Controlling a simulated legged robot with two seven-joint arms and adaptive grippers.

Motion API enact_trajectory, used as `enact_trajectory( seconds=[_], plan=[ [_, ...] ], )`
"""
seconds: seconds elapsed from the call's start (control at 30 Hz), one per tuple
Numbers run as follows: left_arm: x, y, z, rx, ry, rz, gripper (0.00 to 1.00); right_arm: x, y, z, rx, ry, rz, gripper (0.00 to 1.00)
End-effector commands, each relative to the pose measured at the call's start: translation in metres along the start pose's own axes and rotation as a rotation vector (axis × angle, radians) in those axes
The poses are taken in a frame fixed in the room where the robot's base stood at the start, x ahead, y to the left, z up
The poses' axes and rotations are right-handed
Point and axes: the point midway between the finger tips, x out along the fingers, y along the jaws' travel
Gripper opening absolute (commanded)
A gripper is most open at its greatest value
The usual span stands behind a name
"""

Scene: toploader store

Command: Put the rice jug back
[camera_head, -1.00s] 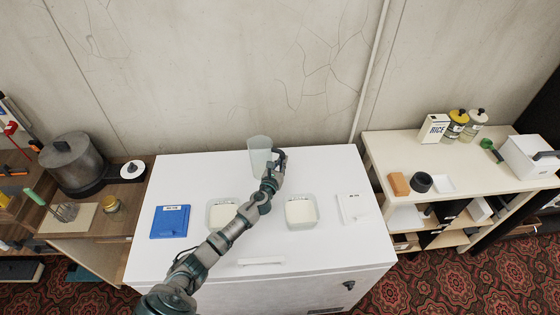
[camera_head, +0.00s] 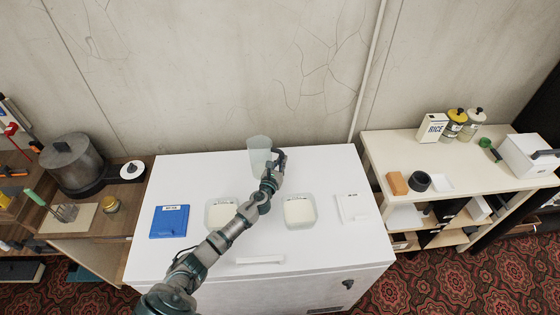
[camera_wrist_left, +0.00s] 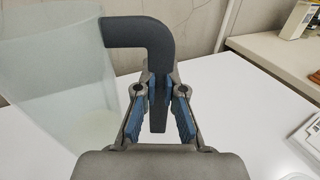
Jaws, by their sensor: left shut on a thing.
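The translucent jug (camera_head: 258,150) is at the back middle of the white chest top, near the wall. Its dark handle (camera_wrist_left: 140,33) is between the blue-padded fingers of my left gripper (camera_wrist_left: 159,110), which is shut on it. A little pale content shows at the jug's bottom in the left wrist view (camera_wrist_left: 97,128). In the head view my left gripper (camera_head: 276,165) is at the jug's right side. I cannot tell whether the jug touches the chest top. My right gripper is in neither view.
Two open tubs of white content, one left (camera_head: 221,230) and one right (camera_head: 299,225), stand on the chest top (camera_head: 180,180). A blue lid (camera_head: 170,221) and a white lid (camera_head: 352,207) flank them. A rice box (camera_head: 431,127) stands on the right shelf. A pot (camera_head: 72,162) is at left.

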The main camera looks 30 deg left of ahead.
Motion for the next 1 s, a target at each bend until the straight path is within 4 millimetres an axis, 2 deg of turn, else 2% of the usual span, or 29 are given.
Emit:
enact_trajectory(
  seconds=[0.3,0.53,0.6,0.67,0.87,0.97,1.0],
  plan=[
    [0.000,0.003,-0.001,-0.001,0.000,0.000,0.00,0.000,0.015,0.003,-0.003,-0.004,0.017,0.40],
    [0.001,0.003,-0.006,-0.001,0.000,0.000,0.00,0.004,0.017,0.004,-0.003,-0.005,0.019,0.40],
    [0.001,0.003,-0.005,-0.002,0.000,0.000,0.23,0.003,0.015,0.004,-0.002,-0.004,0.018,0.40],
    [0.001,0.003,-0.004,-0.002,0.000,0.000,0.37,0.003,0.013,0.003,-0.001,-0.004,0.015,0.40],
    [0.000,0.002,-0.004,-0.001,0.000,0.000,0.37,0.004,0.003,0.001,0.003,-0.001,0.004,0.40],
    [0.000,0.002,-0.005,-0.002,0.001,0.000,0.54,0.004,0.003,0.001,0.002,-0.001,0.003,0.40],
    [0.000,0.002,-0.005,-0.002,0.001,0.000,0.54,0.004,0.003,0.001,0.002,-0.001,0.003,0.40]
  ],
)
